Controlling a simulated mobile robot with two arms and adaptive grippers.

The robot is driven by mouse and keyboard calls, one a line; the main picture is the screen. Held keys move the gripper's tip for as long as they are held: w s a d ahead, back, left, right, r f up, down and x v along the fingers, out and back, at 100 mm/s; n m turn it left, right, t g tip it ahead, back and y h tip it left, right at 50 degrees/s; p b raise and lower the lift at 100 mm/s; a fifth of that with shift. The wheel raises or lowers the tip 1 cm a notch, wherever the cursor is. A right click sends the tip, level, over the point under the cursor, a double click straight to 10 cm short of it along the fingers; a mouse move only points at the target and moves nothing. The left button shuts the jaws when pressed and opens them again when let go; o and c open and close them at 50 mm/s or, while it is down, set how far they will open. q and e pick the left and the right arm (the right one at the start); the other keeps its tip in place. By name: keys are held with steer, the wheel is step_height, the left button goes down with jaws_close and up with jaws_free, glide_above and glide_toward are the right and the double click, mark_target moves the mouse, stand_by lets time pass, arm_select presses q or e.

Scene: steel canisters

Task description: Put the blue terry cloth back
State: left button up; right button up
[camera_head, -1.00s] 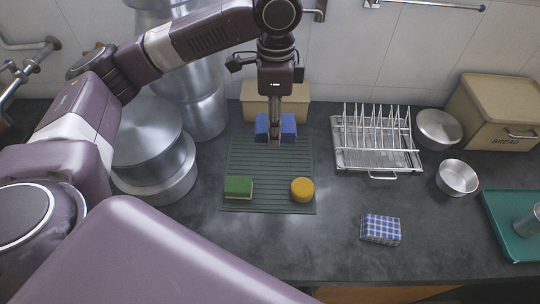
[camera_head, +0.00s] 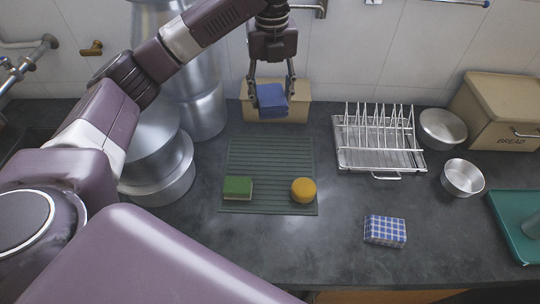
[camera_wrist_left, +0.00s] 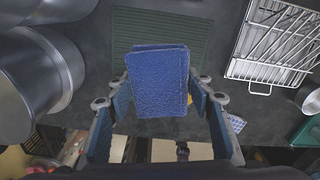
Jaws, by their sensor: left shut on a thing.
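The blue terry cloth (camera_head: 272,100) is a folded block between the fingers of my left gripper (camera_head: 271,88). It hangs in the air in front of a beige box at the wall. In the left wrist view the cloth (camera_wrist_left: 157,92) fills the middle, with a finger pad of my left gripper (camera_wrist_left: 158,112) on each side. The green ribbed mat (camera_head: 268,160) lies on the counter below and nearer. My right gripper is not in view.
A green sponge (camera_head: 238,188) and a yellow round sponge (camera_head: 303,190) sit on the mat's front part. A checked blue cloth (camera_head: 385,230) lies front right. A wire rack (camera_head: 377,145), steel bowls (camera_head: 462,177) and a bread box (camera_head: 497,115) stand right. Steel canisters (camera_head: 158,160) stand left. The beige box (camera_head: 299,103) is behind.

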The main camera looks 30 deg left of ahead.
mark_target(270, 154)
arm_select(q)
steer(key=shift+w+a+f+m, duration=0.25)
steer(key=shift+w+a+m, duration=0.05)
steer(key=shift+m, duration=0.7)
step_height(270, 154, down, 20)
steer(key=shift+r+p, duration=0.1)
steer(key=shift+p, duration=0.5)
steer(key=o, duration=1)
